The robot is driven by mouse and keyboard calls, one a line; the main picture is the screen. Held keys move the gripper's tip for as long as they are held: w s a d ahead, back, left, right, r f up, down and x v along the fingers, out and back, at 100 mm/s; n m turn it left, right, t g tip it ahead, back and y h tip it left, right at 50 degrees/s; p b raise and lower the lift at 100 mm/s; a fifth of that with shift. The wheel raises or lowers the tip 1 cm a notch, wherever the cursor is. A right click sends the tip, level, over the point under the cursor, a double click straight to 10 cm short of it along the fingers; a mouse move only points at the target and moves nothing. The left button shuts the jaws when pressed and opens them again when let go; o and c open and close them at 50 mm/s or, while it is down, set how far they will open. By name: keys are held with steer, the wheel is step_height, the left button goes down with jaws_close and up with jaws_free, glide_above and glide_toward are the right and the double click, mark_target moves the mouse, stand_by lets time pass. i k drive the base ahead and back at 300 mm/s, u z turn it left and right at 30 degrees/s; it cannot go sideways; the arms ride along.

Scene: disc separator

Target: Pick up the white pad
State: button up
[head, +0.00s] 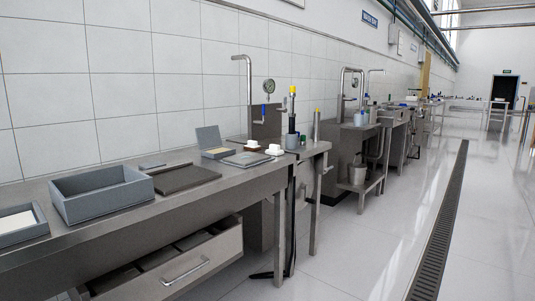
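A flat off-white pad (16,222) lies inside a shallow grey tray (40,229) on the steel bench at the left edge of the head view. The left part of the pad and tray is cut off by the frame. Two small white blocks (275,149) sit farther along the bench, near its far end; their exact kind is too small to tell. My gripper is not in view.
An open grey box (100,196) and a dark flat tray (184,178) stand on the steel bench (150,225). An open drawer (190,268) juts out below. A tap and upright tools stand beyond. The tiled floor at right is clear, with a long drain grate (440,230).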

mark_target(273, 149)
steer(key=z, duration=0.5)
steer(key=i, duration=1)
steer(key=z, duration=0.3)
steer(key=i, duration=1.35)
steer(key=u, duration=0.5)
